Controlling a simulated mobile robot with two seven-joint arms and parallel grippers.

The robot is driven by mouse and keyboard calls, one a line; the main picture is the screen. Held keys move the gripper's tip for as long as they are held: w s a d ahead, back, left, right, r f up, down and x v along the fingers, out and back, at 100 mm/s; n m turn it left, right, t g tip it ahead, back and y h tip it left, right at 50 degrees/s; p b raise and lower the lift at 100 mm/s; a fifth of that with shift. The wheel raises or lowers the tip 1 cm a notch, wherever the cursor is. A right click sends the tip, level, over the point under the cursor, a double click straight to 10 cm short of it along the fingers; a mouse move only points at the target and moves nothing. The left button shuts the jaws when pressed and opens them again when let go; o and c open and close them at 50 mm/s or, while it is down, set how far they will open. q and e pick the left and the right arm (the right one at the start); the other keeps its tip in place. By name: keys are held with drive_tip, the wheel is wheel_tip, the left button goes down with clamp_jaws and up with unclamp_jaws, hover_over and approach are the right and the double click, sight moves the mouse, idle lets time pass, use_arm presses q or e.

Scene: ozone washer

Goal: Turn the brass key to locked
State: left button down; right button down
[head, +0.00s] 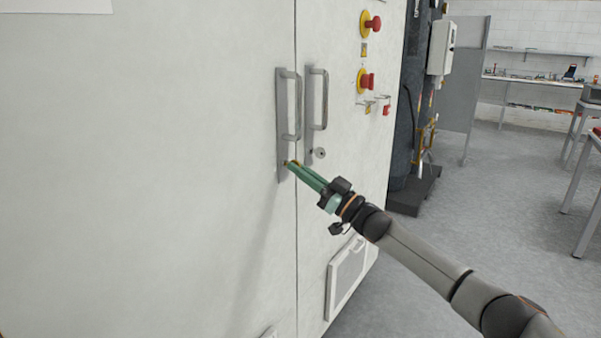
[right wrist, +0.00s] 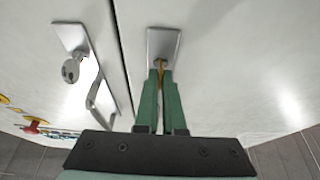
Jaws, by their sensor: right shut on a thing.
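The brass key (head: 287,162) sits at the lower end of the left door's handle plate (head: 282,120). My right gripper (head: 292,166) reaches it from the lower right, with its green fingers closed on the key. In the right wrist view, a thin strip of the brass key (right wrist: 161,68) shows between the two fingertips (right wrist: 160,78), in front of the metal plate (right wrist: 163,42). The fingers hide most of the key, so its exact turn angle cannot be told. My left gripper is not in view.
The right door's handle (head: 321,98) stands close beside, with a silver key or lock (head: 319,152) at its lower end. It also shows in the right wrist view (right wrist: 71,70). Red emergency buttons (head: 374,22) are on the cabinet's right side. Open floor (head: 470,230) lies to the right.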

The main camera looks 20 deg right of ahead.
drive_tip(key=shift+n, duration=0.3)
drive_tip(key=c, duration=1)
unclamp_jaws()
drive_tip(key=v, duration=1.2)
drive_tip(key=shift+s+d+p, duration=0.2)
drive_tip(key=shift+p, duration=0.2)
drive_tip(key=shift+f, duration=0.1)
